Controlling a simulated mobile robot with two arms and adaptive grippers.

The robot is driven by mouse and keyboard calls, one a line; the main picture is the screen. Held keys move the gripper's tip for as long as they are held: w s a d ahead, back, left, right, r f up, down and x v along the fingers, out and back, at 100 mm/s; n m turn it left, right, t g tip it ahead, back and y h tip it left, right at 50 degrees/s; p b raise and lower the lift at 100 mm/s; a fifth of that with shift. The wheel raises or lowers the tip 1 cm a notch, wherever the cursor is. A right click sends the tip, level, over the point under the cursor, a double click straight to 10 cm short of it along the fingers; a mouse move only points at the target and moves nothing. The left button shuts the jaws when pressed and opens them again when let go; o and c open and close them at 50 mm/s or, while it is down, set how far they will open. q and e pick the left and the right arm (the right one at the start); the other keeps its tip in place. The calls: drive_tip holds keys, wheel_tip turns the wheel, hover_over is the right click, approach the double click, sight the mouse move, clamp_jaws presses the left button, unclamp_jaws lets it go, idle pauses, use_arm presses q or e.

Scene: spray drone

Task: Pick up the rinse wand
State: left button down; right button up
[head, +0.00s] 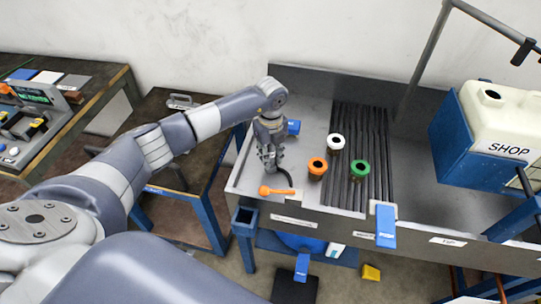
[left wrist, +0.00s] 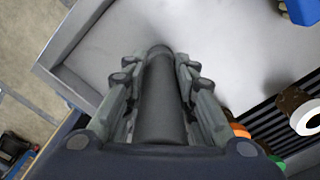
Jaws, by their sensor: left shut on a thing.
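My left gripper (head: 267,158) is over the left end of the metal sink bench, with its fingers pointing down. In the left wrist view its fingers (left wrist: 162,90) close on both sides of a dark grey cylinder, which I take to be the rinse wand (left wrist: 162,105). In the head view a black curved part (head: 285,176) shows beside and below the fingers, apparently part of the wand. The fingers hide much of it. I cannot tell whether it touches the bench. My right gripper is not in view.
An orange-headed tool (head: 277,191) lies at the bench's front edge. White-, orange- and green-topped nozzles (head: 337,142) stand on or near the dark slatted rack (head: 375,150). A white tank (head: 500,115) stands at right.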

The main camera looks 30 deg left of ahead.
use_arm(q)
wheel_tip(320, 180, up, 8)
drive_tip(key=b, duration=0.2)
drive_tip(key=shift+r+b, duration=0.15)
drive_tip(key=shift+b, duration=0.15)
wheel_tip(320, 180, up, 4)
drive_tip(key=shift+f+p, duration=0.1)
drive_tip(key=shift+p, duration=0.55)
drive_tip(key=shift+f, duration=0.1)
drive_tip(key=shift+w+f+b, duration=0.1)
drive_tip(key=shift+f+b, duration=0.85)
drive_tip(key=shift+f, duration=0.35)
drive_tip(key=shift+r, duration=0.1)
